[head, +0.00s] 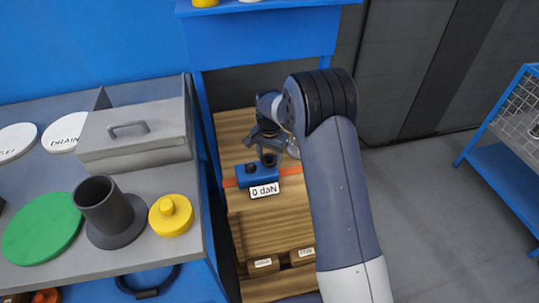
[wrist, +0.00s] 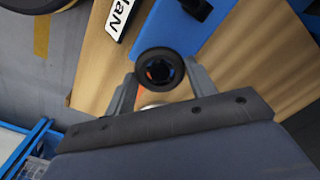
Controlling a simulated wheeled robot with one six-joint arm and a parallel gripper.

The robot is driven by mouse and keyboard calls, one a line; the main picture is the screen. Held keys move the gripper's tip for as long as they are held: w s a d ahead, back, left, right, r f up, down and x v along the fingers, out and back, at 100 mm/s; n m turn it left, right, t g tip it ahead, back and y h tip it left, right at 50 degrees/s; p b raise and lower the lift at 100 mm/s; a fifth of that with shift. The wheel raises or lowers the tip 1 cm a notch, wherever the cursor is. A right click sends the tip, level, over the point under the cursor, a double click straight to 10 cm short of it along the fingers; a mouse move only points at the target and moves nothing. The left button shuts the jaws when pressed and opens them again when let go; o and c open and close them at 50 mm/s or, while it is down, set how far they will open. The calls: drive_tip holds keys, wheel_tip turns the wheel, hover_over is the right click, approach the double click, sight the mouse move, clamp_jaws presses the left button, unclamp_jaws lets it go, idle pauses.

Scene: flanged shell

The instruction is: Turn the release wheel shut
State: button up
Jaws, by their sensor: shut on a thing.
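The release wheel, a small dark round knob with a ringed, glassy centre (wrist: 160,70), sits between my gripper's two fingers in the wrist view. My gripper (wrist: 157,88) is shut on it, with one finger on each side. In the head view my gripper (head: 269,150) reaches down to a blue block (head: 258,176) with a white "0 daN" label (head: 264,190). There the wheel is mostly hidden by the fingers. The block sits on an orange strap across a wooden surface, and a second dark knob (wrist: 197,8) stands on it, apart from my fingers.
On the grey bench at left stand a grey lidded box (head: 132,139), a dark flanged tube (head: 106,210), a yellow knobbed disc (head: 171,215) and a green disc (head: 42,228). A blue frame (head: 265,37) rises behind the wood. Open floor lies right of my arm.

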sight(269, 159)
idle(0.3)
drive_tip(key=o, duration=1)
wheel_tip(269, 159, up, 11)
drive_tip(key=shift+f+p, duration=0.1)
drive_tip(key=shift+p, duration=0.2)
drive_tip(key=shift+f, duration=0.1)
wheel_tip(269, 159, down, 11)
drive_tip(key=shift+r+b, duration=0.1)
drive_tip(key=shift+b, duration=0.25)
drive_tip(key=shift+r, duration=0.1)
drive_tip(key=shift+r, duration=0.1)
